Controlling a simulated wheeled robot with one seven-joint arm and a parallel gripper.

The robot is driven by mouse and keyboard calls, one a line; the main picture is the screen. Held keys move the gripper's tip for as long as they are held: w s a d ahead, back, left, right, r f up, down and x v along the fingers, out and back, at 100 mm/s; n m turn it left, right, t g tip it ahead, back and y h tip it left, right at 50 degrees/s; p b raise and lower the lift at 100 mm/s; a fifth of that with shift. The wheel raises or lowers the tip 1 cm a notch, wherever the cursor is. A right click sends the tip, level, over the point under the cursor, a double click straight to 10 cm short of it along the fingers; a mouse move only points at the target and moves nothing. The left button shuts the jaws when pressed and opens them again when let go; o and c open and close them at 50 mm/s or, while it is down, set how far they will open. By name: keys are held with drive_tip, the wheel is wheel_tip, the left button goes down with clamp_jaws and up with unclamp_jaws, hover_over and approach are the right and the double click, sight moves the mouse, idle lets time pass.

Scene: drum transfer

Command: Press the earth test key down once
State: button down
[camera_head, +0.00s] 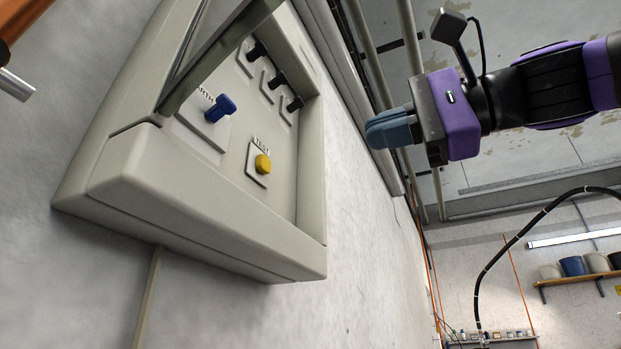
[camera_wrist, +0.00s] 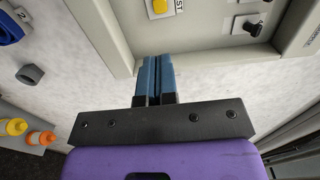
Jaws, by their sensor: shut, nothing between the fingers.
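In the wrist view my fingertips (camera_wrist: 158,58) reach towards the box's rim below the TEST plate. The gap between fingertips and rim is hard to judge.
Several black toggles (camera_head: 281,81) sit in the box near its far side. A raised frame bar (camera_head: 215,58) crosses the box's upper left. Pipes run up the wall behind my gripper. In the wrist view a grey knob (camera_wrist: 30,75) protrudes from the wall at left.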

sight(267, 165)
drive_tip(key=x, duration=1.4)
drive_tip(key=shift+d, duration=0.1)
